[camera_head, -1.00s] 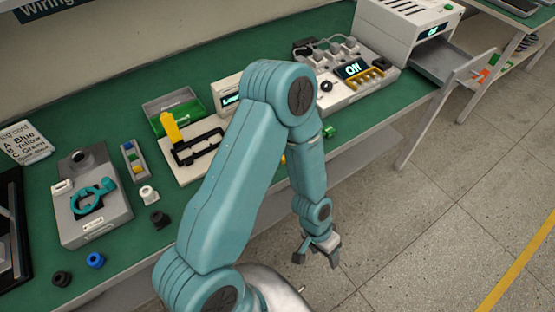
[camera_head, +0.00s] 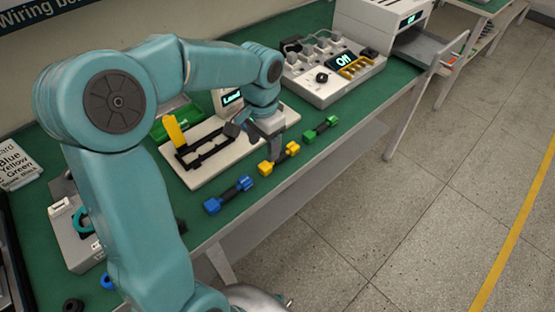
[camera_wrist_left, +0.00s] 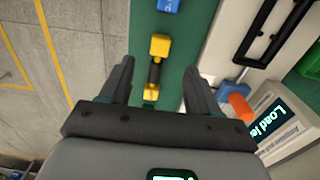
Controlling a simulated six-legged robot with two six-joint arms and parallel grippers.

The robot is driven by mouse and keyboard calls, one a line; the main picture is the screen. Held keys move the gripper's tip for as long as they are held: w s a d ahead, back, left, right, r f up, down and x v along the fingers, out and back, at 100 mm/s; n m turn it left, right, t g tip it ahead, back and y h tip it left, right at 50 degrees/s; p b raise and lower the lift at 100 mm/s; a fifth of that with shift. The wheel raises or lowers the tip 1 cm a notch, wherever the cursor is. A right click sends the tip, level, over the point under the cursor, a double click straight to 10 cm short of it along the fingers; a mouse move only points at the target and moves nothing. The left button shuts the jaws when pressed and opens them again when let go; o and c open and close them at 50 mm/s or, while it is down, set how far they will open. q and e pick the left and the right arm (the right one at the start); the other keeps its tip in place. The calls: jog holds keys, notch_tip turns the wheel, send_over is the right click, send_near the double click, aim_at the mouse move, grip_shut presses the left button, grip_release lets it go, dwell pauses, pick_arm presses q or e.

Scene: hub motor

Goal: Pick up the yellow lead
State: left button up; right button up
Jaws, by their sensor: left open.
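The yellow lead (camera_head: 279,158) has two yellow ends and a dark middle. It lies on the green bench top near the front edge, between a blue lead (camera_head: 229,195) and a green lead (camera_head: 320,129). In the left wrist view the yellow lead (camera_wrist_left: 154,68) lies lengthwise between the open fingers, beyond and below them. My left gripper (camera_head: 273,153) is open and above the bench at the yellow lead, with nothing in its jaws. My right gripper is not in view.
A white board with a black frame (camera_head: 205,152) and a yellow upright (camera_head: 174,130) stands behind the leads. A white unit reading "Off" (camera_head: 325,90) is at the back right. The floor (camera_head: 400,220) lies beyond the bench's front edge.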

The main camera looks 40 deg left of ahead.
aim_at(266, 165)
pick_arm(q)
jog(key=f, duration=0.3)
jog(key=shift+w, duration=0.2)
notch_tip(266, 165, down, 5)
jog(key=shift+f+b, duration=0.1)
jog(key=shift+b, duration=0.2)
jog(key=shift+s, duration=0.1)
grip_shut()
